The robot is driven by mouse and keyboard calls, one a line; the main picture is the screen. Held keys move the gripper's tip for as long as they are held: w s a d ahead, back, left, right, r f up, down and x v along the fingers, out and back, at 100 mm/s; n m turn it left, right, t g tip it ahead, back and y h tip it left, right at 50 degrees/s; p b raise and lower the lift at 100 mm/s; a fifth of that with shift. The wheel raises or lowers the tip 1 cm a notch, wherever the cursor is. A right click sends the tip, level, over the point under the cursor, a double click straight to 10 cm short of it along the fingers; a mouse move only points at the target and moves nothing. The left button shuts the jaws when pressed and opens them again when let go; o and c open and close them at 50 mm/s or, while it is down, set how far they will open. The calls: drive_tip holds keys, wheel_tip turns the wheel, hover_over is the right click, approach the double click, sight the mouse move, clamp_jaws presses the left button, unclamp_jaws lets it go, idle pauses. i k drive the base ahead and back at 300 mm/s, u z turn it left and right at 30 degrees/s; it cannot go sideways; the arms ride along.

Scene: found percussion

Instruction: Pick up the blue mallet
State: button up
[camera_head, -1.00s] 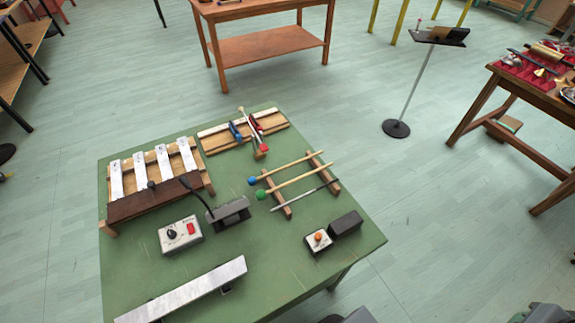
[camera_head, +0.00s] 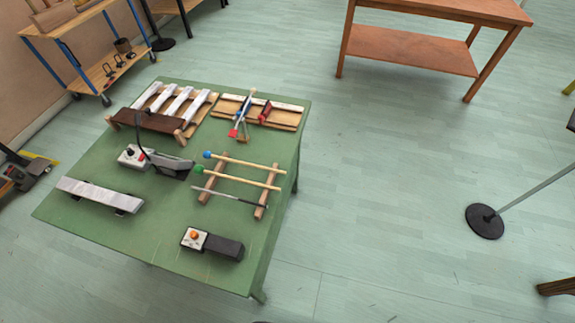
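The blue mallet (camera_head: 247,164) has a pale wooden stick and a blue ball head (camera_head: 207,154) at its left end. It lies across two wooden rails of a rack (camera_head: 262,206) on the green table (camera_head: 155,246). A green-headed mallet (camera_head: 237,178) lies in front of it, and a thin metal rod (camera_head: 229,196) lies in front of that, all roughly side by side on the rails. My gripper is not in view.
A xylophone-like instrument (camera_head: 148,121), a board with clamps (camera_head: 285,117), a control box (camera_head: 133,158), a long metal bar (camera_head: 98,194) and a small button box (camera_head: 194,239) share the table. A stand base (camera_head: 485,221) is on the open floor at right.

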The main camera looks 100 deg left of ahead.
sight(207, 155)
drive_tip(key=i, duration=0.5)
drive_tip(key=z, duration=3.4)
drive_tip(key=k, duration=1.85)
drive_tip(key=z, duration=2)
drive_tip(key=i, duration=0.5)
drive_tip(key=z, duration=0.05)
